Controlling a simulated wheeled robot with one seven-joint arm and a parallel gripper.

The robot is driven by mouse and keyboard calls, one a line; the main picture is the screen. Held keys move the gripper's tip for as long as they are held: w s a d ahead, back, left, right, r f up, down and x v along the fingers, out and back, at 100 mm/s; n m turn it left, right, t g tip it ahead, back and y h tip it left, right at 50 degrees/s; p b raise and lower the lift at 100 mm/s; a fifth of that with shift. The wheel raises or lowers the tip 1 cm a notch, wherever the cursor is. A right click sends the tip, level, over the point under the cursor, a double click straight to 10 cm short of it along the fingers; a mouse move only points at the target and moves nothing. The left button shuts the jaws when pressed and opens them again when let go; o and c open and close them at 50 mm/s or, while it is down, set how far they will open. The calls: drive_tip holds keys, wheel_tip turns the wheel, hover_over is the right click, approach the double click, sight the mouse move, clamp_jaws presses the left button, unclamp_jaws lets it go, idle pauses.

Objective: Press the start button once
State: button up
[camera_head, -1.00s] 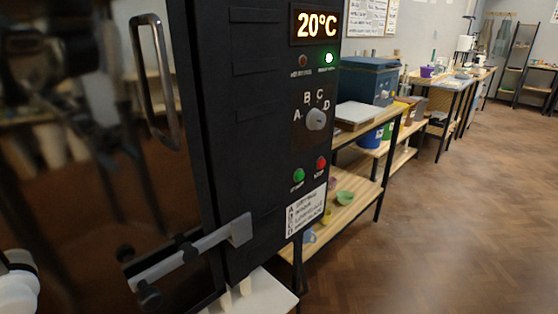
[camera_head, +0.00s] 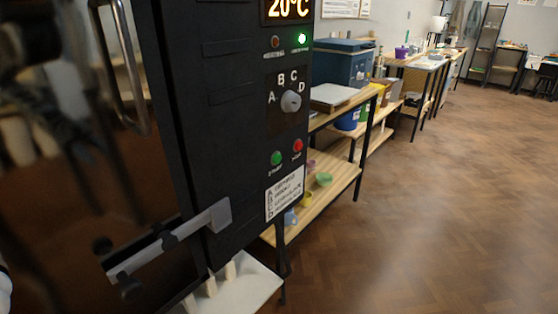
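The green start button (camera_head: 277,158) is on the lower part of the black kiln's control panel (camera_head: 243,113), left of the red stop button (camera_head: 297,145). Above them is a grey dial (camera_head: 291,101) with letters A to D around it; its pointer looks turned toward D, though this is small. The display (camera_head: 289,8) reads 20°C and is partly cut off at the top. A green lamp (camera_head: 302,39) is lit beside a dim red one (camera_head: 275,42). My gripper is not in view; a white piece at the left edge may be part of my arm.
The kiln's glossy door with a vertical handle (camera_head: 125,70) fills the left, with a latch bar (camera_head: 172,243) sticking out below. A white tray (camera_head: 248,285) is low under the panel. A wooden shelf table (camera_head: 323,181) stands right of the kiln. The floor (camera_head: 430,210) at right is clear.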

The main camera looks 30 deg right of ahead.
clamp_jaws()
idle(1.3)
